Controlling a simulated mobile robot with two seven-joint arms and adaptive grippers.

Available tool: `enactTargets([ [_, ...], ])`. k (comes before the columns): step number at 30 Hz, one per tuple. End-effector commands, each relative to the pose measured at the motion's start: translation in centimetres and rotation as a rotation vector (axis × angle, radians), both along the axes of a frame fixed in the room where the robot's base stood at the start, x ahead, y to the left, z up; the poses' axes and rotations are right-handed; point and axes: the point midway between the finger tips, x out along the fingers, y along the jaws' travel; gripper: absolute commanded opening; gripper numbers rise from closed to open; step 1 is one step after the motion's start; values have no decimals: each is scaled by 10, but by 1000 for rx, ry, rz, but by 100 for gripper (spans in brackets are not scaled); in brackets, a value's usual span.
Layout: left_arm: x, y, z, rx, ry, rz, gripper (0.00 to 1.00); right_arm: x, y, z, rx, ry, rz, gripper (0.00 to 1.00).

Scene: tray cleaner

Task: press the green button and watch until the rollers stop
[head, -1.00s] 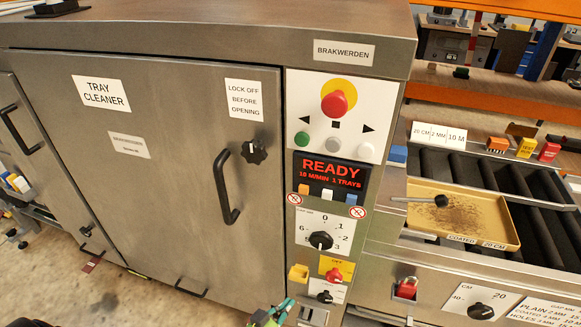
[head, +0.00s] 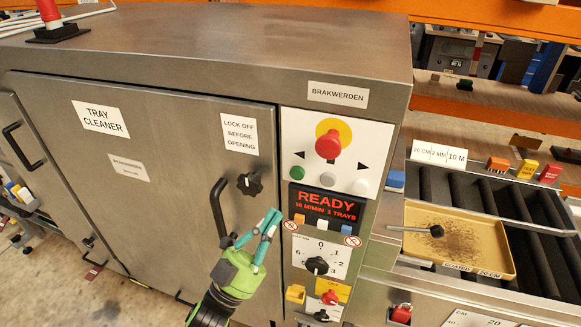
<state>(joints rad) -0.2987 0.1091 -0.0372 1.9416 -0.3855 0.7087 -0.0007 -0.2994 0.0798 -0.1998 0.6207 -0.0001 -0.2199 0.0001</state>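The green button (head: 297,172) is at the left of the white control panel, below the red emergency stop (head: 328,145) on its yellow disc. My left gripper (head: 274,213), with teal fingers, is in front of the machine door's right edge, below and left of the button and apart from it. Its fingertips are together and hold nothing. The dark rollers (head: 490,196) lie at the right. A tan tray (head: 490,240) with brown dirt sits on them. My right gripper is not in view.
A white button (head: 361,186) and a grey one (head: 328,180) are beside the green button. A door handle (head: 219,208) and a black star knob (head: 249,184) stick out near my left gripper. Selector knobs (head: 316,265) sit below the display.

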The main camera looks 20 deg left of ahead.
Motion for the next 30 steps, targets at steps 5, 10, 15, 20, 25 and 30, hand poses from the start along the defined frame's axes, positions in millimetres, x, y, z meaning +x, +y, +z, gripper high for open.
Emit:
enactTargets([
  [5,-2,-1,6,4,-17,-2,0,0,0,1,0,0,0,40],
  [10,-2,-1,5,3,-16,-3,0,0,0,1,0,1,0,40],
  [15,2,-1,5,3,-17,-3,0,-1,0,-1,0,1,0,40],
  [20,18,-1,4,4,-18,-3,0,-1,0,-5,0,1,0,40],
  [25,42,-2,3,3,-17,-3,0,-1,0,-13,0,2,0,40],
  [30,65,-3,3,3,-17,-3,0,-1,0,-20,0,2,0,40],
])
